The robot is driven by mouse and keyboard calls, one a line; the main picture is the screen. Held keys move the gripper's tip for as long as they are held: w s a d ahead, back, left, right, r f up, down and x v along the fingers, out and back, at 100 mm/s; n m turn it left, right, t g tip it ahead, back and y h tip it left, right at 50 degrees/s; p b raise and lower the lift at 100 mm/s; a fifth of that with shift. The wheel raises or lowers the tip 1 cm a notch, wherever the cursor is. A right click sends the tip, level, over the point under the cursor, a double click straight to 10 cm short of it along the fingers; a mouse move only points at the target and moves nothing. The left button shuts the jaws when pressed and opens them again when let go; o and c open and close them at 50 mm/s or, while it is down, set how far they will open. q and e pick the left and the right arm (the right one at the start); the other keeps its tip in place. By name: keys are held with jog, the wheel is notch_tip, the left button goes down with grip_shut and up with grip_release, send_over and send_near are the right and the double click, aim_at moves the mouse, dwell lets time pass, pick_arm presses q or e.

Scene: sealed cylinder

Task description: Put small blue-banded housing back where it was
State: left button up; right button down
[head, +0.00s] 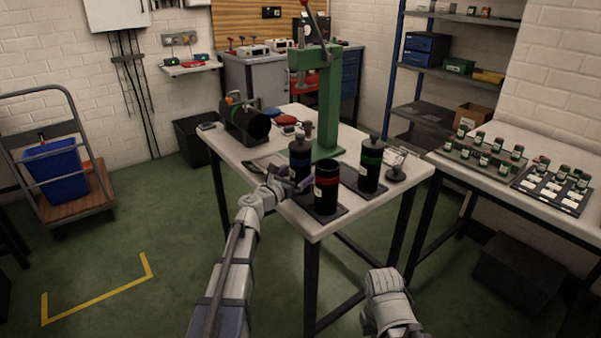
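The small blue-banded housing (300,153) is a black cylinder with a blue band and a grey neck on top. It stands upright near the left front edge of the white worktable (232,146). My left gripper (293,187) is at its lower front side. Its fingers are small and dark against the black housing, so I cannot tell whether they are open or shut on it. The base of the housing is partly hidden by the gripper.
A red-banded open cylinder (327,187) stands close right of the gripper, and a green-banded cylinder (371,166) beyond it. A green press (327,105) rises behind. A larger black cylinder (247,118) lies at the back left. A side table (540,135) holds small jars.

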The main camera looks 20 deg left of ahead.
pick_arm(q)
jog(key=shift+r, duration=0.25)
jog(key=v, duration=1.2)
jog(key=shift+f, duration=0.1)
dwell(0.6)
